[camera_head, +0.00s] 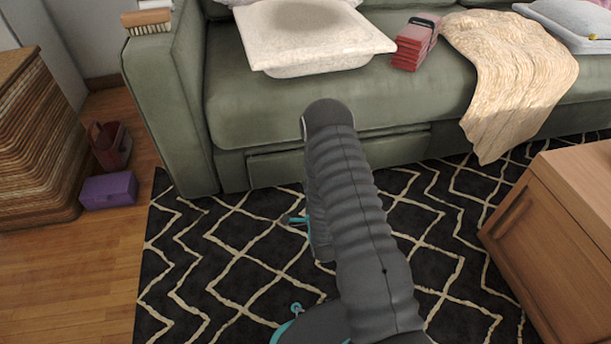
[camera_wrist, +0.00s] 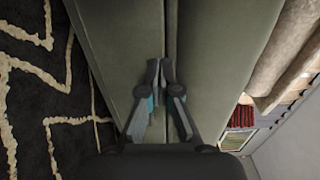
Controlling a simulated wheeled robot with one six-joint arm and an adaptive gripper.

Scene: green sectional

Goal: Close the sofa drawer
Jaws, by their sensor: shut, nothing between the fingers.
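The sofa drawer (camera_head: 277,170) is a low green front panel under the seat of the green sofa (camera_head: 230,105); my arm covers its middle. It looks nearly in line with the sofa base, but I cannot tell whether a small gap stays. In the wrist view, green panels run on both sides of a dark seam, with the likely drawer front (camera_wrist: 112,45) on the rug side. My gripper (camera_wrist: 160,66) is shut and empty, its fingertips over that seam. I cannot tell whether they touch. In the head view my arm mostly hides the gripper.
A wooden cabinet (camera_head: 560,215) stands at the right. A patterned black rug (camera_head: 220,255) covers the floor before the sofa. A purple box (camera_head: 108,190) and a red bin (camera_head: 110,145) are at the left. A pillow (camera_head: 310,40), red books (camera_head: 414,45) and a beige blanket (camera_head: 510,70) lie on the sofa.

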